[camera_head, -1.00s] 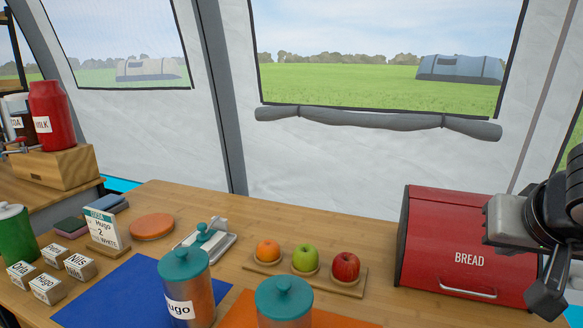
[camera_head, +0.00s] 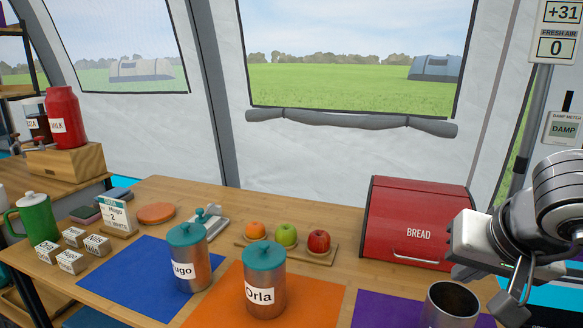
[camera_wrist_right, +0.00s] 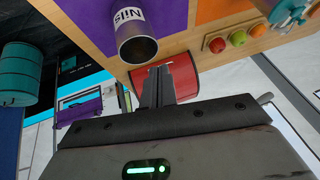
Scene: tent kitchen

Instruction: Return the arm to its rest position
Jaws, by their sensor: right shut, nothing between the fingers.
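My right gripper (camera_head: 487,290) is at the right of the head view, raised in front of the right end of the red bread bin (camera_head: 417,215). Its fingers (camera_wrist_right: 157,88) show together and empty in the wrist view, with the bread bin (camera_wrist_right: 182,78) behind them. An open steel canister (camera_head: 451,303) stands on the purple mat (camera_head: 385,310), just left of and below the gripper; it also shows in the wrist view (camera_wrist_right: 137,45) with a "Nils" label. The gripper looks apart from it. My left gripper is not in view.
Lidded canisters labelled Hugo (camera_head: 188,262) and Orla (camera_head: 264,285) stand on the blue and orange mats. Fruit sits on a wooden board (camera_head: 327,250) behind them. A green jug (camera_head: 38,220) and small name blocks are at the left. The wooden table is bare between the fruit and the bread bin.

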